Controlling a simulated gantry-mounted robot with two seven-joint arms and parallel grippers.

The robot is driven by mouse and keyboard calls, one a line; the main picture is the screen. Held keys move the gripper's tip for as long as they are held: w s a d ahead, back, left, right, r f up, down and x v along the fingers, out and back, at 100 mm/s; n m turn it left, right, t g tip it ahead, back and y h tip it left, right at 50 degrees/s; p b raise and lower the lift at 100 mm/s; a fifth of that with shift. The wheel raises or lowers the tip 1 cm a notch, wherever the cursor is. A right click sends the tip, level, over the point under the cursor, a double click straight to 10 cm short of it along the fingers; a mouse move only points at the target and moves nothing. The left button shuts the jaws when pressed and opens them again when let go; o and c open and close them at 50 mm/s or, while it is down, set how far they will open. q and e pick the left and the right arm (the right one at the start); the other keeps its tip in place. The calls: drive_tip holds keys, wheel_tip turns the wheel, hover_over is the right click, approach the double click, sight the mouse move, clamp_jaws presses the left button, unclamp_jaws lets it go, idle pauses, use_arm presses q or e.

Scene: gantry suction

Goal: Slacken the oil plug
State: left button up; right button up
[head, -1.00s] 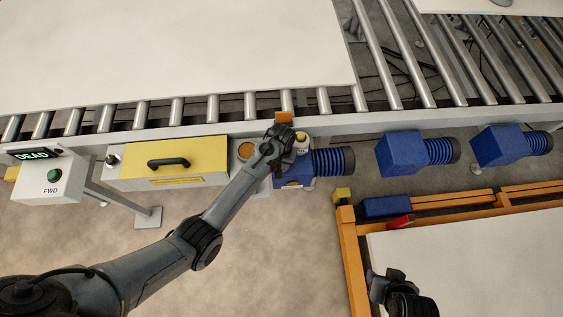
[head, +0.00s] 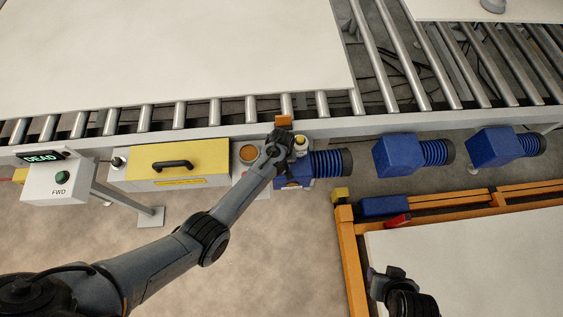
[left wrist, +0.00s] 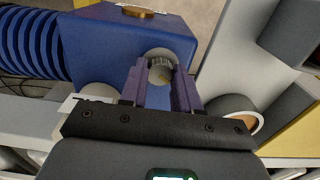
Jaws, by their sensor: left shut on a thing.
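A blue gearbox (head: 293,183) with a ribbed black-and-blue motor (head: 330,163) sits below the conveyor's near rail. It also fills the upper left of the left wrist view (left wrist: 110,42). My left gripper (head: 276,140) is over it, hiding much of it in the head view. In the left wrist view, its two purple fingers (left wrist: 160,85) are shut on a small knurled grey plug (left wrist: 160,70) with a yellowish side, set in a pale round seat. A brass hex fitting (left wrist: 133,11) is on the gearbox's far face. My right gripper (head: 388,280) is low right, its fingers unclear.
A yellow-lidded box (head: 178,162) and a control box reading DEAD (head: 60,183) stand left. An orange-centred round part (head: 248,154) is beside the gripper. Two more blue gearboxes (head: 398,155) (head: 492,147) are right. An orange-framed table (head: 347,250) is front right.

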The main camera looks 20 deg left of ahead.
use_arm(q)
drive_tip(key=shift+n+p, duration=0.5)
drive_tip(key=shift+n, duration=0.9)
drive_tip(key=o, duration=1.1)
drive_tip(key=shift+c, duration=0.2)
drive_tip(key=shift+r, duration=0.45)
wheel_tip(320, 180, up, 10)
drive_tip(key=p, duration=0.3)
drive_tip(key=shift+f, duration=0.1)
